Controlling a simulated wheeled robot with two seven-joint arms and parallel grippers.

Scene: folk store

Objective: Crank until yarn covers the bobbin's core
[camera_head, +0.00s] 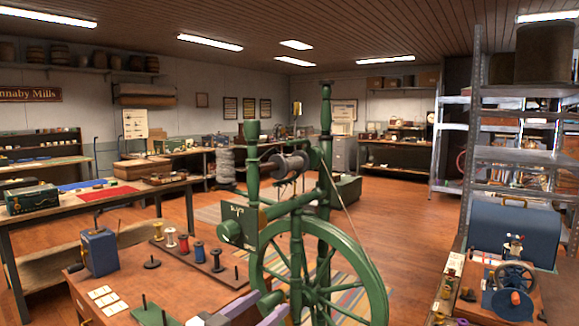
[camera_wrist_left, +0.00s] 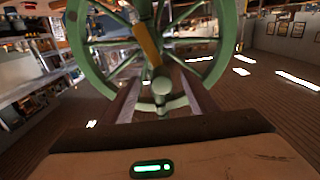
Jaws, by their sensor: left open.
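A green spinning wheel (camera_head: 318,265) stands in the front middle of the head view, with a large spoked drive wheel. A grey bobbin (camera_head: 288,163) lies horizontally between its posts; how much yarn covers its core is too small to tell. My left gripper (camera_head: 264,302) is open at the bottom, near the lower left of the drive wheel. In the left wrist view, its fingers (camera_wrist_left: 160,95) stand apart on either side of a rounded green part (camera_wrist_left: 161,88); contact cannot be told. Only small purple tips, likely of my right gripper (camera_head: 468,322), show at the bottom edge.
A wooden table (camera_head: 215,282) at left holds a rack of coloured spools (camera_head: 195,255) and a blue box (camera_head: 99,252). A blue hand-wheel machine (camera_head: 513,290) stands at right. Wooden floor is clear between the spinning wheel and the right-hand shelves (camera_head: 515,155).

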